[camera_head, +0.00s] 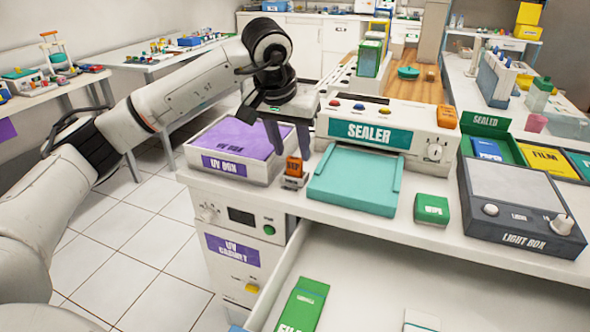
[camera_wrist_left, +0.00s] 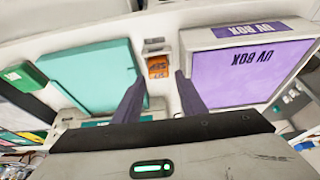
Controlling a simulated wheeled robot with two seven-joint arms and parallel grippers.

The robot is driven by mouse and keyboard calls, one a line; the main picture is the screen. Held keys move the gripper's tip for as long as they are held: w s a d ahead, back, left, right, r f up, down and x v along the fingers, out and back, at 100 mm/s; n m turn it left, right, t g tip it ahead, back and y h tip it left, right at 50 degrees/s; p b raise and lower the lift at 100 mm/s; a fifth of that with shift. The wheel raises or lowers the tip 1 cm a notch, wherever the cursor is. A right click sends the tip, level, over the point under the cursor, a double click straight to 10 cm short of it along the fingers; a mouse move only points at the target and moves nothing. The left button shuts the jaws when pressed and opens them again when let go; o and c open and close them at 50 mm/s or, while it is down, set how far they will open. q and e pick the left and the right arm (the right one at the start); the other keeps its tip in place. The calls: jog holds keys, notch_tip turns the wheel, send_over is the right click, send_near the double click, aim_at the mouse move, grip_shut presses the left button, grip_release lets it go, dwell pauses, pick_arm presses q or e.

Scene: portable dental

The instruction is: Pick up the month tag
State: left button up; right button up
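A small orange tag (camera_head: 293,167), which looks like the month tag, stands in a small pale holder (camera_head: 292,183) between the UV box and the teal sealer plate. Its print is too small to read. The tag also shows in the left wrist view (camera_wrist_left: 158,66), centred just past the fingertips. My left gripper (camera_head: 289,153) points down, open and empty, its two dark fingers apart at or just above the tag. In the left wrist view the fingers (camera_wrist_left: 159,74) lie either side of the tag's line. Contact cannot be told. My right gripper is not in view.
The UV box (camera_head: 230,170) stands close left and the teal sealer plate (camera_head: 355,183) close right. A green wipes box (camera_head: 431,209) and light box (camera_head: 515,225) lie right. An open drawer (camera_head: 385,280) is below.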

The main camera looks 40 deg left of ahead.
aim_at(295, 158)
pick_arm(q)
jog(key=x, duration=0.4)
jog(key=shift+d+f, duration=0.1)
jog(key=c, duration=0.8)
